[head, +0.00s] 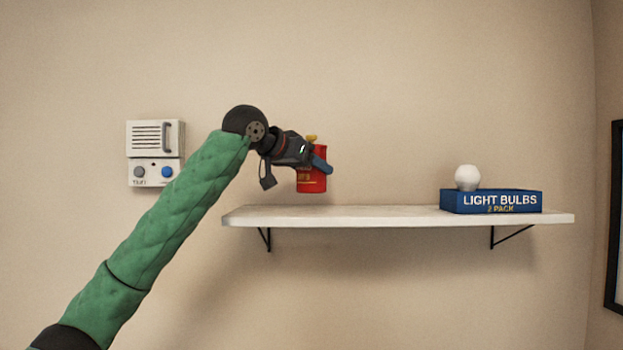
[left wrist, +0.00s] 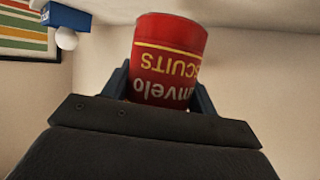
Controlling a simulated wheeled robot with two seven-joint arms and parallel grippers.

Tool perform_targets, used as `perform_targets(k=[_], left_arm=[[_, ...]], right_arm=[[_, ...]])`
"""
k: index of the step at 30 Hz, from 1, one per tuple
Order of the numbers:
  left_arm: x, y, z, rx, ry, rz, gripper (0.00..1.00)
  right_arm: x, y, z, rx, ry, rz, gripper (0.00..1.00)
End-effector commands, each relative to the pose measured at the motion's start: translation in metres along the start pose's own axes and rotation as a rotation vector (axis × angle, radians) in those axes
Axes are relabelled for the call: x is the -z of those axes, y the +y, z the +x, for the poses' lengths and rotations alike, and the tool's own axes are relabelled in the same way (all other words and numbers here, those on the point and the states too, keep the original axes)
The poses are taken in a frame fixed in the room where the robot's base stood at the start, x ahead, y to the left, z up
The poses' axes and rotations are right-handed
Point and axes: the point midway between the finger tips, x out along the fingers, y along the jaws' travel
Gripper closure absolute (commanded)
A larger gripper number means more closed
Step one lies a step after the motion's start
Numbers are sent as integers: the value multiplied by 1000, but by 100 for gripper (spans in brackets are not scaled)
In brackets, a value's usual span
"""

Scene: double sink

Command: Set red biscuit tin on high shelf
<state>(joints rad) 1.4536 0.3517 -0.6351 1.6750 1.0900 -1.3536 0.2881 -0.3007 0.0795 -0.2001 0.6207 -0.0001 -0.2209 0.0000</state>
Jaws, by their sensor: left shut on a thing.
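The red biscuit tin (head: 313,182) is held upright a little above the left part of the white shelf (head: 330,217) in the head view. A small gap shows between its bottom and the shelf top. In the left wrist view the tin (left wrist: 169,50) appears upside down, with yellow and white lettering, between the two blue fingers. My left gripper (head: 319,163) is shut on the tin, its arm coming in from the lower left. Part of the tin is hidden behind the gripper. My right gripper is not in view.
A blue light bulb box (head: 490,202) with a white bulb (head: 467,177) on top stands on the shelf's right part. The shelf middle is clear. A white intercom (head: 155,153) hangs on the wall at left. A dark frame (head: 617,220) hangs at far right.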

Motion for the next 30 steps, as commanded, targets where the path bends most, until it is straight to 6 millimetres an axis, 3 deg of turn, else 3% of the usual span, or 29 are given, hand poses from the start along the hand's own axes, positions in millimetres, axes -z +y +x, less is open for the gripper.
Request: perform_targets(k=[13,26,27,30], left_arm=[[-31,0,13,-1,0,0,99],[-40,0,17,-1,0,1,99],[-40,0,17,-1,0,1,34],[-40,0,17,-1,0,0,20]], right_arm=[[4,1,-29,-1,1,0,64],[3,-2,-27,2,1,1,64],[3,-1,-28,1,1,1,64],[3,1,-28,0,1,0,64]])
